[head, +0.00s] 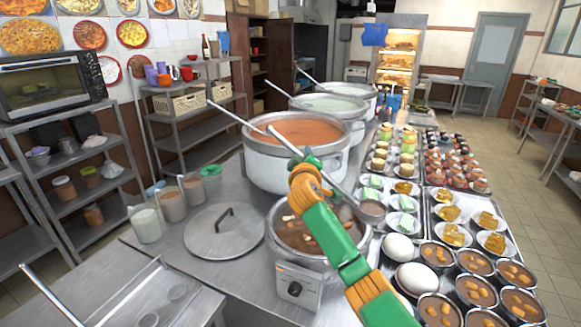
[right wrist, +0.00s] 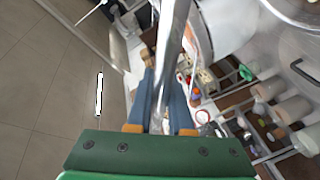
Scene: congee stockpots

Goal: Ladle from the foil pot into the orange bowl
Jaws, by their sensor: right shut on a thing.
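My right gripper (head: 303,165) is shut on the metal handle of a ladle (head: 340,193), and the handle also runs between the fingers in the right wrist view (right wrist: 166,70). The ladle slants down to the right, and its bowl end (head: 372,209) shows beside the right rim of a small silver pot (head: 280,232) of brown stew. My forearm hides part of this pot. I cannot tell whether it is the foil pot. I cannot pick out an orange bowl. My left gripper is not in view.
Large stockpots with ladles stand behind, the nearest (head: 255,165) holding orange-red soup. A lid (head: 212,240) lies left of the small pot, with cups (head: 145,224) beyond it. Trays of dishes and filled metal bowls (head: 437,307) crowd the right. White eggs (head: 398,247) sit close to my arm.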

